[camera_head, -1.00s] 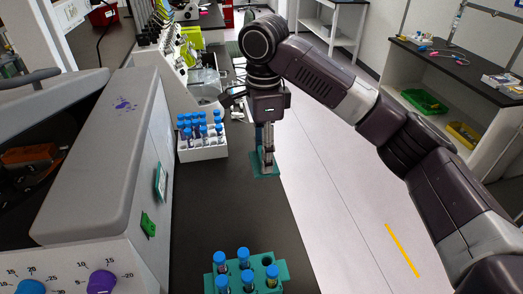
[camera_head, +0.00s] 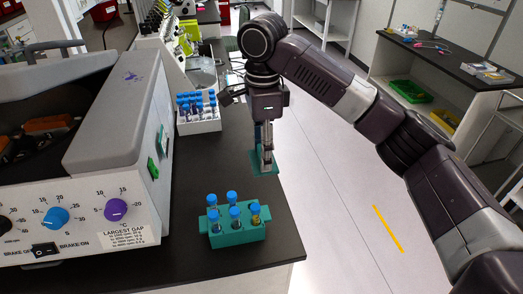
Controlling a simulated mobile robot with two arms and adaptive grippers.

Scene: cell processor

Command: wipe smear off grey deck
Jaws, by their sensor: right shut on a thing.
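A small purple smear (camera_head: 132,76) marks the top of the grey deck (camera_head: 110,115) of the machine at the left. My right gripper (camera_head: 265,158) points down over the right edge of the black bench and is shut on a teal cloth (camera_head: 256,164). The cloth spreads around the fingertips. The gripper is to the right of the deck, well apart from the smear. I cannot tell whether the cloth touches the bench. My left gripper is not in view.
A teal rack (camera_head: 238,236) with several blue-capped tubes stands near the bench's front. The black bench (camera_head: 200,262) is clear around the teal rack.

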